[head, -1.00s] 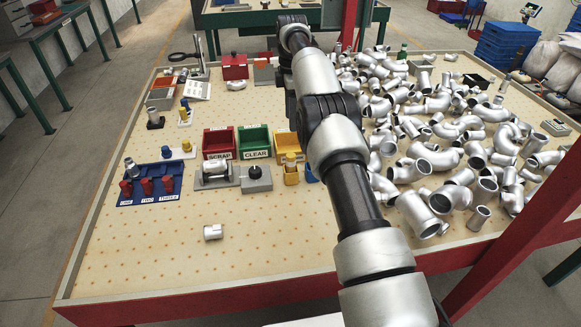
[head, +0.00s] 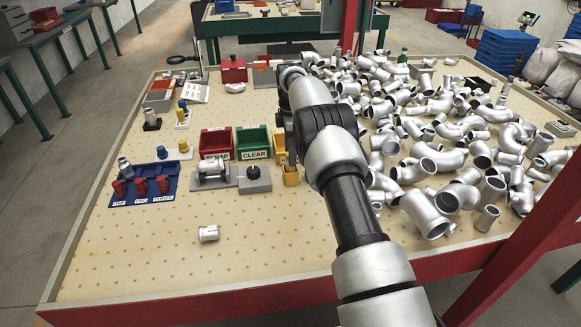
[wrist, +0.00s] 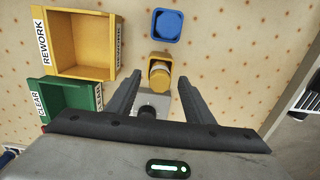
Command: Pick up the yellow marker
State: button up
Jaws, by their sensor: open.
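My gripper (wrist: 160,75) is open, with one dark finger to the left of the marker and one to the right.
A blue holder (wrist: 167,25) stands near the yellow one. The yellow REWORK bin (wrist: 110,44) and green CLEAR bin (wrist: 72,95) lie to the left. A grey block with a black knob (head: 253,172) sits close by. Many metal pipe fittings (head: 440,160) crowd the right.

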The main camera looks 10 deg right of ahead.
notch_tip(320, 180, down, 3)
jog(key=shift+r, duration=0.2)
jog(key=c, duration=1.1)
notch_tip(320, 180, up, 10)
jog(key=shift+r+p, duration=0.1)
jog(key=shift+p, duration=0.55)
jog(key=shift+c, duration=0.2)
jog(key=shift+o, duration=1.1)
grip_shut()
